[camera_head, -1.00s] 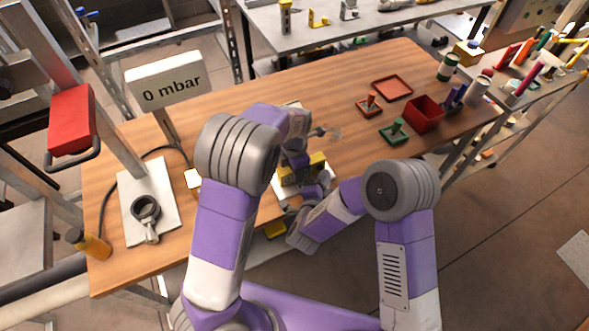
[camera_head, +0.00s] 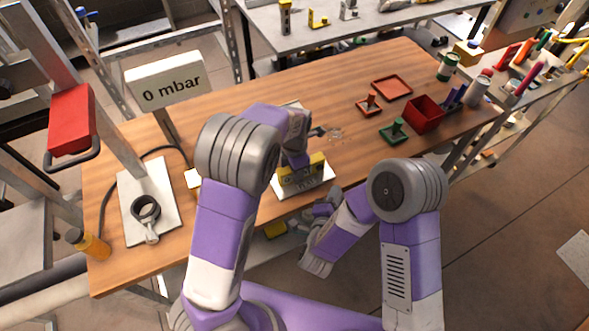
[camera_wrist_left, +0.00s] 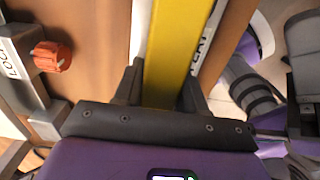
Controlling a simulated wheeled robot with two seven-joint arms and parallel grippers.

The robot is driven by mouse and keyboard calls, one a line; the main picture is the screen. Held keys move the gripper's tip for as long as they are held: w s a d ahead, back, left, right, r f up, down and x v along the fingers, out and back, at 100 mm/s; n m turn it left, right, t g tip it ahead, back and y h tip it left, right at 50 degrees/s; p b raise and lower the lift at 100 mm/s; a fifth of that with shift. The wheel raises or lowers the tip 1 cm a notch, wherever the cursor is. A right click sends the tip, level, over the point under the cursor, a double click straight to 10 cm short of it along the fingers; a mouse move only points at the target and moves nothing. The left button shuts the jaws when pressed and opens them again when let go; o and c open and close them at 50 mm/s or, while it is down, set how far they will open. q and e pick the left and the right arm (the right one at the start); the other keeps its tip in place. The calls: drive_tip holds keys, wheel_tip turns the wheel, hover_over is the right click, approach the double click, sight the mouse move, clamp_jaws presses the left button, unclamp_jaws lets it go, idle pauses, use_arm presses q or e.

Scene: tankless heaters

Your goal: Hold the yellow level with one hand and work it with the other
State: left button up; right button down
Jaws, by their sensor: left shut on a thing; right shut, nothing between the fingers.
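The yellow level (camera_head: 311,163) is at the front edge of the wooden table, over a white plate (camera_head: 318,183) with lettering. In the left wrist view, the yellow bar of the level (camera_wrist_left: 178,45) runs between the dark fingers of my left gripper (camera_wrist_left: 162,92), which is shut on it. In the head view my left arm hides part of the level and most of that gripper. My right gripper (camera_head: 328,200) is shut and empty, just in front of the plate, apart from the level.
A grey part with a red knob (camera_wrist_left: 52,57) shows beside the level in the left wrist view. A "0 mbar" display (camera_head: 172,82) and a white plate with a black ring (camera_head: 146,208) stand left. Stamps, a red tray (camera_head: 393,87) and a red box (camera_head: 424,114) are right.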

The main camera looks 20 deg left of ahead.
use_arm(q)
drive_tip(key=o, duration=1.2)
drive_tip(key=shift+r, duration=0.1)
